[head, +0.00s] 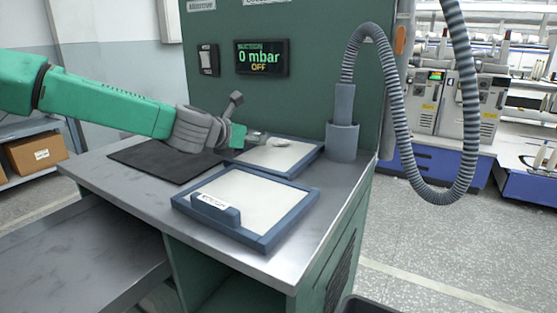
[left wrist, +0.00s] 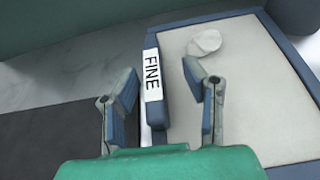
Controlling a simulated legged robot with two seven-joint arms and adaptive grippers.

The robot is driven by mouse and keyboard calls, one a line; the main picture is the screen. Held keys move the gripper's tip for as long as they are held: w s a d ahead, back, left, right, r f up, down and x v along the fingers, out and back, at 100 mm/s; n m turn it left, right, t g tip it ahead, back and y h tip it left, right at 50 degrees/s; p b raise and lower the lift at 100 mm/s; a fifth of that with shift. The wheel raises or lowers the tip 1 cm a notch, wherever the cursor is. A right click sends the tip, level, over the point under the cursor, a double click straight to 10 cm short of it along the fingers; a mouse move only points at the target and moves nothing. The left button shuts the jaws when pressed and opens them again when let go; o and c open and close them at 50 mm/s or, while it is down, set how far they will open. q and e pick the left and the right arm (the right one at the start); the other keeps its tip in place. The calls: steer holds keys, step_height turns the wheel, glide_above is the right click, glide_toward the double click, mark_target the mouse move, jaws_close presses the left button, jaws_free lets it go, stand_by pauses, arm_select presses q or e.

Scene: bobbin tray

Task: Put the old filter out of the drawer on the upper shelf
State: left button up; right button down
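Two blue-framed filters with pale flat faces lie on the grey worktop. The front filter (head: 264,240) has a labelled blue handle (head: 214,209) on its left edge. The back filter (head: 313,158) lies behind it, near the green panel, with a small whitish lump (left wrist: 204,42) on its face. My left gripper (head: 258,138) is over the left edge of the back filter. In the left wrist view its fingers (left wrist: 163,88) are apart, with the handle labelled FINE (left wrist: 153,80) between them; contact cannot be told. My right gripper is not in view. Which filter is old is not clear, and no drawer is identifiable.
A dark mat (head: 150,160) lies left of the filters. A grey holder (head: 342,142) with a hose (head: 388,90) stands at the back right. The panel display (head: 262,57) reads 0 mbar, OFF. A lower grey surface (head: 75,255) is at the left.

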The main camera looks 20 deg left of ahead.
arm_select(q)
steer(key=shift+w+a+f, duration=0.1)
steer(key=shift+w+f, duration=0.3)
steer(key=shift+w, duration=0.2)
steer(key=shift+w+a+f, duration=0.1)
steer(key=shift+w+a, duration=0.1)
steer(key=shift+a, duration=0.25)
steer(key=shift+d, duration=0.2)
jaws_close()
steer(key=shift+d, duration=0.25)
steer(key=shift+r, duration=0.2)
